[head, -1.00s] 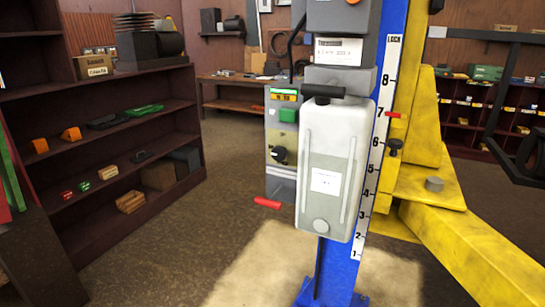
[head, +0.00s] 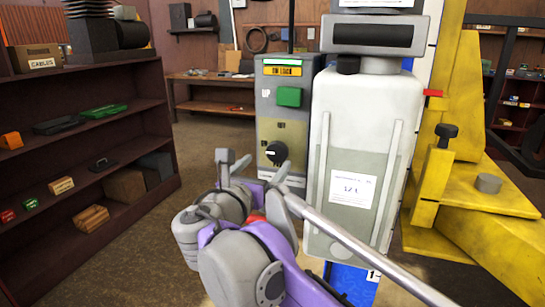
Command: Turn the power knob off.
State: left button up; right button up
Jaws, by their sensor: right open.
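The power knob (head: 276,152) is a round black knob with a light mark, on the lower front of the grey control box (head: 290,120). Above it on the box are a green button (head: 289,97) and a yellow label. My right gripper (head: 252,170) is in front of the box, just below and left of the knob, with its fingers apart and nothing seen between them. From this view I cannot tell whether a finger touches the knob. My purple and grey right arm covers the bottom of the box. My left gripper is not in view.
A large pale tank (head: 363,120) with a white label stands right of the box. The yellow lift arm (head: 490,215) extends at the right. A dark red shelf (head: 150,105) with small goods is at the left. Open floor lies between shelf and box.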

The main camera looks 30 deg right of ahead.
aim_at(276, 151)
jog(key=x, duration=0.6)
jog(key=shift+w+d+f+b, duration=0.1)
jog(key=shift+w+d+b, duration=0.05)
jog(key=shift+w+b, duration=0.2)
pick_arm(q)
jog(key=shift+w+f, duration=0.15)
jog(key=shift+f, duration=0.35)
pick_arm(e)
jog(key=shift+s, duration=0.1)
jog(key=shift+c, duration=0.2)
